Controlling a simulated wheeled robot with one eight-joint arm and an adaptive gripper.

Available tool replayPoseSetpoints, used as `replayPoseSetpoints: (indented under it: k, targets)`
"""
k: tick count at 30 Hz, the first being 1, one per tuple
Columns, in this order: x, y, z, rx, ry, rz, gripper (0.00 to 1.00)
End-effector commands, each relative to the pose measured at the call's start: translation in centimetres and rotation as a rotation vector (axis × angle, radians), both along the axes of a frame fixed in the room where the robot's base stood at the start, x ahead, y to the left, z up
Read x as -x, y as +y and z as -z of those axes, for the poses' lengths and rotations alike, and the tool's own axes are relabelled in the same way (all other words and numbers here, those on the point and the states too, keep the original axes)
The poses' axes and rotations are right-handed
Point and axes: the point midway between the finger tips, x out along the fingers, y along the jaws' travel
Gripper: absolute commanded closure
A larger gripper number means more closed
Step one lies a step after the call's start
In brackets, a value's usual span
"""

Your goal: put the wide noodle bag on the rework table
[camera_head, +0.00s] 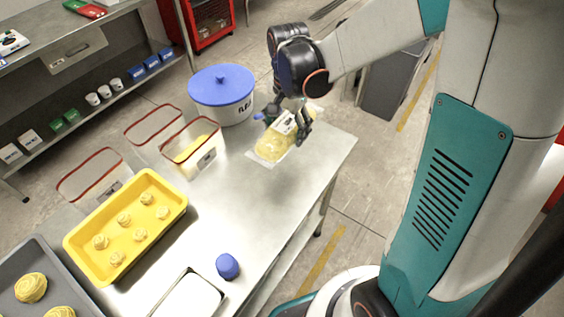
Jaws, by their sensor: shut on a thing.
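A clear bag of yellow noodles with a white label (271,146) is at the far right part of the steel table (240,212). My gripper (287,124) is shut on the upper part of the noodle bag from above. The bag's lower end is at or just above the tabletop; I cannot tell whether it touches. My fingers hide part of the bag.
A white tub with a blue lid (222,92) stands just left of the bag. Red-rimmed clear bins (192,148), a yellow tray of noodle nests (127,226), a grey tray (40,290) and a blue cap (228,266) are on the table. The table's right part is clear.

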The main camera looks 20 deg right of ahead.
Motion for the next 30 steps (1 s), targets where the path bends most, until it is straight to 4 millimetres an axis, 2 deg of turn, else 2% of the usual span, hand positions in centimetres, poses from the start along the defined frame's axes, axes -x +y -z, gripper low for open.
replayPoseSetpoints:
  k: [1, 9, 13, 20, 27, 30]
  targets:
    - [-0.1, 0.0, 1.6, 0.000, 0.000, 0.000, 0.75]
    - [0.0, 0.0, 7.6, 0.000, 0.000, 0.000, 0.75]
    - [0.0, 0.0, 9.2, 0.000, 0.000, 0.000, 0.75]
    - [0.0, 0.0, 10.4, 0.000, 0.000, 0.000, 0.75]
    - [0.0, 0.0, 13.6, 0.000, 0.000, -0.001, 0.75]
    - [0.0, 0.0, 14.1, 0.000, 0.000, -0.001, 0.75]
